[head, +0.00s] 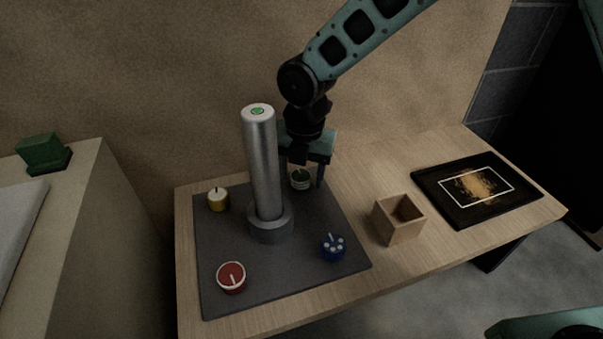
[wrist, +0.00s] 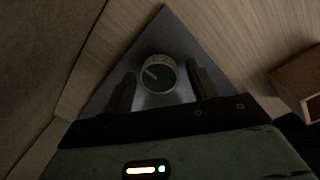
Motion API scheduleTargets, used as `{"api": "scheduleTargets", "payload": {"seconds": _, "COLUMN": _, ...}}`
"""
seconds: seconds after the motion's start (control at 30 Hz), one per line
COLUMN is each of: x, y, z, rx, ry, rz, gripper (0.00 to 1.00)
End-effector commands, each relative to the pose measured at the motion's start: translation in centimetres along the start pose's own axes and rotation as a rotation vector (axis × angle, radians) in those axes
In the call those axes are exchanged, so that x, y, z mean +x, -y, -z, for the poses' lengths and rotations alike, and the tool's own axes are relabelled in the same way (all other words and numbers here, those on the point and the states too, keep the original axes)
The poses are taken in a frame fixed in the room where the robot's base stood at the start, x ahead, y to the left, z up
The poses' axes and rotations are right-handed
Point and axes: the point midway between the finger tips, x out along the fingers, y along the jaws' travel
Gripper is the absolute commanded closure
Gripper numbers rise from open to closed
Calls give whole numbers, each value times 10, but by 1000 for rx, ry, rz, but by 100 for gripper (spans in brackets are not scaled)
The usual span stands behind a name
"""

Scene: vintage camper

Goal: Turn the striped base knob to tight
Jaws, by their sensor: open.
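A green knob with a white, marked side (head: 301,179) sits at the back right of the dark base plate (head: 225,260); it seems to be the striped one. In the wrist view the green knob (wrist: 160,77) has a white pointer line aimed to the upper left. My gripper (head: 303,173) is open above the knob, and in the wrist view my gripper (wrist: 161,70) has one finger on each side of it, with gaps showing. A tall silver column (head: 262,160) with a green top mark stands in a grey collar (head: 270,225) on the plate.
An open wooden box (head: 398,226) and a black framed picture (head: 435,187) lie to the right. The column stands close left of my gripper.

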Motion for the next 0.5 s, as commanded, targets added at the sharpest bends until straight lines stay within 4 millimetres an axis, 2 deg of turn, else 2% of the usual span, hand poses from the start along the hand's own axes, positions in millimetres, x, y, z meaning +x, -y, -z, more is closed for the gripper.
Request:
{"api": "scheduleTargets", "payload": {"seconds": 0.1, "x": 0, "y": 0, "z": 0, "rx": 0, "ry": 0, "rz": 0, "gripper": 44}}
{"api": "scheduleTargets", "payload": {"seconds": 0.2, "x": 0, "y": 0, "z": 0, "rx": 0, "ry": 0, "rz": 0, "gripper": 72}}
{"api": "scheduleTargets", "payload": {"seconds": 0.27, "x": 0, "y": 0, "z": 0, "rx": 0, "ry": 0, "rz": 0, "gripper": 86}}
{"api": "scheduleTargets", "payload": {"seconds": 0.5, "x": -1, "y": 0, "z": 0, "rx": 10, "ry": 0, "rz": 1, "gripper": 86}}
